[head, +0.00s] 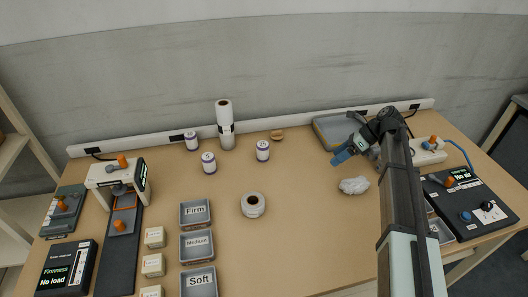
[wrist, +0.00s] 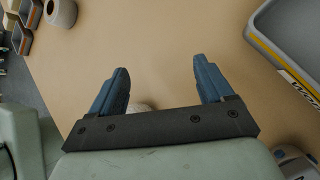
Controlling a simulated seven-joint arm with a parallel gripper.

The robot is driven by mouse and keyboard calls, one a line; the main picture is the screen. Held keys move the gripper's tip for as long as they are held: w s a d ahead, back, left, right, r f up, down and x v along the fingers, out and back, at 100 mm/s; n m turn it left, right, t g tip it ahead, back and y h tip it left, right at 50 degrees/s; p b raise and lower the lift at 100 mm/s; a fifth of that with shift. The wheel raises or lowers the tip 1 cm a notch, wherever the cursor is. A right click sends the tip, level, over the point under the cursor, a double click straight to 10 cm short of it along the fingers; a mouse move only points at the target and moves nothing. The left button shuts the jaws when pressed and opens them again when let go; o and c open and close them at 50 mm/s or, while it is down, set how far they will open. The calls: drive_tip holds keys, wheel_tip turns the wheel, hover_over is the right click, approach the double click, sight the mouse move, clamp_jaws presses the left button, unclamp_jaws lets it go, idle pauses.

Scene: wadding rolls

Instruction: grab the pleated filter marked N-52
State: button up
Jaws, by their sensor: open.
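I see no marking N-52 that I can read in either view. Three small white cylinders with purple bands stand on the table in the head view: a left one (head: 191,141), a middle one (head: 209,163) and a right one (head: 263,151). Their labels are too small to read, and I cannot tell whether any is a pleated filter. My gripper (head: 345,155) is to the right of them, above the table. In the wrist view my gripper (wrist: 160,68) is open, with bare table between its blue fingers.
A white crumpled lump (head: 354,186) lies just below my gripper in the picture. A grey tray (head: 318,131) is behind. A tall roll (head: 225,128) stands at the back; a short roll (head: 253,205) sits mid-table. Bins marked Firm (head: 195,224), Medium and Soft are front left.

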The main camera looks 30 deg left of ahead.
drive_tip(key=s+a, duration=0.2)
drive_tip(key=a, duration=0.1)
drive_tip(key=s+a+h, duration=0.1)
drive_tip(key=s+a, duration=0.2)
drive_tip(key=a, duration=0.1)
drive_tip(key=s+a+h, duration=0.1)
drive_tip(key=s+a, duration=0.1)
drive_tip(key=a, duration=0.2)
drive_tip(key=shift+s+a+f+t, duration=0.1)
drive_tip(key=shift+s+a+t, duration=0.05)
drive_tip(key=shift+s+t, duration=0.2)
drive_tip(key=s+a+r+t, duration=0.1)
drive_tip(key=a+r+t, duration=0.15)
drive_tip(key=a, duration=0.25)
drive_tip(key=t, duration=0.1)
approach(264, 146)
drive_tip(key=shift+m+h, duration=0.3)
drive_tip(key=shift+m, duration=0.1)
drive_tip(key=x, duration=0.8)
drive_tip(key=shift+a+f, duration=0.15)
drive_tip(key=shift+a, duration=0.2)
drive_tip(key=shift+w+x, duration=0.15)
drive_tip(key=shift+x, duration=1.15)
drive_tip(key=shift+w+x, duration=0.2)
drive_tip(key=shift+x, duration=1.1)
drive_tip(key=shift+a, duration=0.1)
drive_tip(key=c, duration=1.1)
drive_tip(key=shift+o, duration=0.2)
